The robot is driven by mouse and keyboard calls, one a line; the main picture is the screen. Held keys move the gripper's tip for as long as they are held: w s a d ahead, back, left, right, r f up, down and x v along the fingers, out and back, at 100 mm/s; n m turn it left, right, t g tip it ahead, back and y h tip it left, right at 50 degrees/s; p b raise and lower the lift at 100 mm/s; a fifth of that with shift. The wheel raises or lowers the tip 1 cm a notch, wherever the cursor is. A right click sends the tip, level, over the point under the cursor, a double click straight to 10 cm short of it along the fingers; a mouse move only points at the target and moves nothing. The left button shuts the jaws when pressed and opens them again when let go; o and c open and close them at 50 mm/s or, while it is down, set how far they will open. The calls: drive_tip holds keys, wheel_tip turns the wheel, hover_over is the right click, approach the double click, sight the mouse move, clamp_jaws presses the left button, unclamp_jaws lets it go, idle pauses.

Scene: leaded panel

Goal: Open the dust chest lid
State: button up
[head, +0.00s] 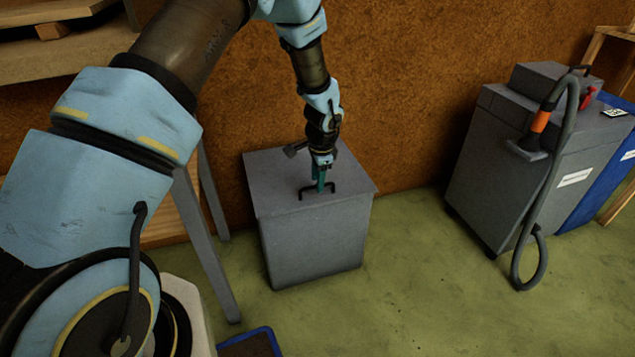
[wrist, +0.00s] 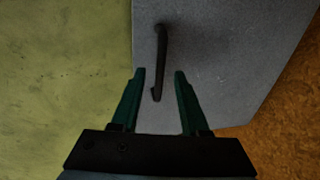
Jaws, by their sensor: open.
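The dust chest (head: 312,240) is a grey box on the floor against the brown wall. Its flat lid (head: 275,180) lies shut on top and also shows in the wrist view (wrist: 225,60). A black bar handle (head: 332,189) stands on the lid near its front edge. My gripper (head: 320,188) points down over the lid, close at the handle. In the wrist view the green fingers (wrist: 159,75) are apart, with the handle (wrist: 161,55) lying between and beyond their tips. I cannot tell whether a finger touches the handle.
A grey machine (head: 530,165) with a hose (head: 545,200) stands to the right. A table leg (head: 205,240) is close at the chest's left. A blue-edged mat (head: 250,343) lies in front. The green floor (head: 420,270) between chest and machine is clear.

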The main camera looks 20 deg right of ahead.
drive_tip(key=shift+f, duration=0.3)
drive_tip(key=shift+c, duration=0.4)
clamp_jaws()
idle(0.9)
